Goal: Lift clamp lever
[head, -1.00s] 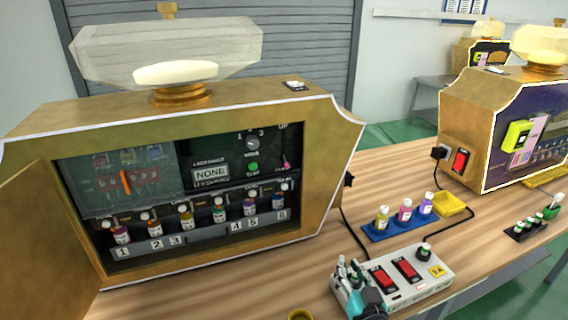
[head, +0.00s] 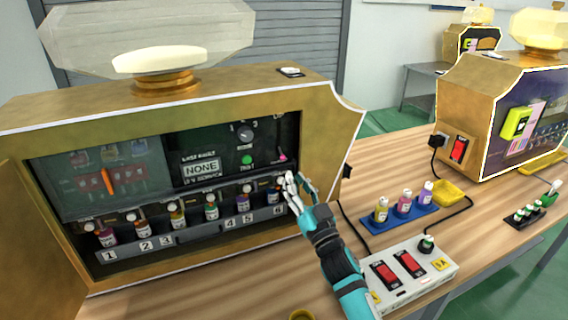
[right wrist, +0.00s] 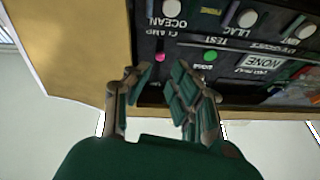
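The clamp lever shows as a small pink knob (head: 283,157) at the right end of the dark panel inside the open gold machine (head: 335,130). In the right wrist view the pink knob (right wrist: 160,57) sits beside the "CLAMP" lettering. My right gripper (head: 298,182) is just below and slightly right of the knob, in front of the panel's right edge. In the right wrist view its fingers (right wrist: 158,78) are apart, with the knob showing beyond the gap. Nothing is held between them. My left gripper is not in view.
A green button (head: 247,160) and a rotary dial (head: 242,134) are left of the lever. Several numbered bottles (head: 211,207) stand in a row below. A white switch box (head: 440,264) and a blue bottle tray (head: 377,224) are on the table to the right.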

